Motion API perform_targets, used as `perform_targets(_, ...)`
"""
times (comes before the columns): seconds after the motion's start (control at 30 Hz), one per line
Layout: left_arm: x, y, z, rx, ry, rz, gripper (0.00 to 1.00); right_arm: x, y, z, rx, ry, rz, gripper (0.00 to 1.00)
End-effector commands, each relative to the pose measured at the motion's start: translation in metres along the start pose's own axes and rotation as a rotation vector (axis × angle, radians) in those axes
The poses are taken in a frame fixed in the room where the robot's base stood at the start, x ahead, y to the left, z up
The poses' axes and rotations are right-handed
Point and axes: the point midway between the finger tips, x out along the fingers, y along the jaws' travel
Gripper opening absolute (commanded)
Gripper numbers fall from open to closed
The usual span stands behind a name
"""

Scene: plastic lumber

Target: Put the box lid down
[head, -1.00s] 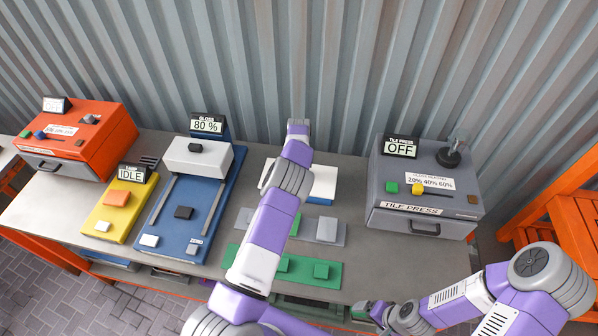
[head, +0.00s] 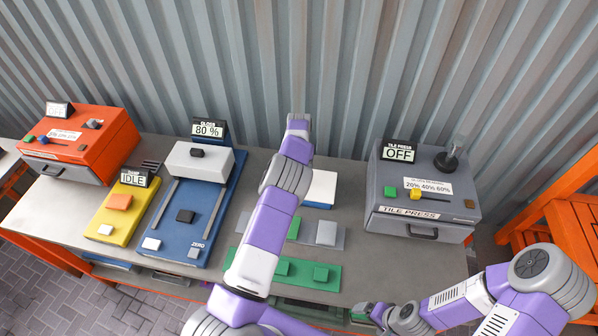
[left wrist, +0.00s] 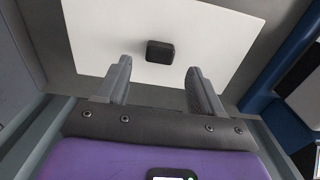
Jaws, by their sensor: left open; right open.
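The box lid (left wrist: 105,38) is a flat white plate with a small black knob (left wrist: 161,52) in the left wrist view. It looks flat over the grey surface, but I cannot tell whether it touches. My left gripper (left wrist: 160,88) is open, its fingers apart on either side and just short of the knob, not closed on it. In the head view my left arm hides this gripper and the knob. A white-topped piece with a blue side (head: 321,187) shows right of the arm; I cannot tell if its top is the lid. My right gripper (head: 368,309) is open and empty near the front edge.
The grey tile press (head: 420,190) stands to the right. The blue gloss station (head: 185,228) with its white block (head: 212,160), a yellow panel (head: 118,215) and an orange machine (head: 90,145) stand to the left. A green strip (head: 318,275) lies in front. Bare tabletop shows before the press.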

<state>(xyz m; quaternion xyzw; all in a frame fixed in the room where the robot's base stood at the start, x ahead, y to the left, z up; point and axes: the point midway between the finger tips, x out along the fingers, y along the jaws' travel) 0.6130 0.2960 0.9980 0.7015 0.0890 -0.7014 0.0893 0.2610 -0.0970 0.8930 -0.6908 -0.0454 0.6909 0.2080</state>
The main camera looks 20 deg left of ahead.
Motion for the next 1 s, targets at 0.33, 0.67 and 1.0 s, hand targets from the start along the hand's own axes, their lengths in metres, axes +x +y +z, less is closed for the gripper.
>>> perform_targets(0.33,-0.067,0.0,0.0,-0.001,0.001,0.001,0.68,-0.032,-0.012,0.001,0.0,0.0,0.0,0.94)
perform_targets(0.67,-0.074,0.0,0.0,0.0,-0.001,-0.001,0.68,-0.034,-0.013,0.002,0.0,0.0,0.0,0.94)
perform_targets(1.0,-0.074,0.0,0.0,-0.001,-0.001,-0.001,0.68,-0.034,-0.013,0.002,0.0,0.0,0.0,0.94)
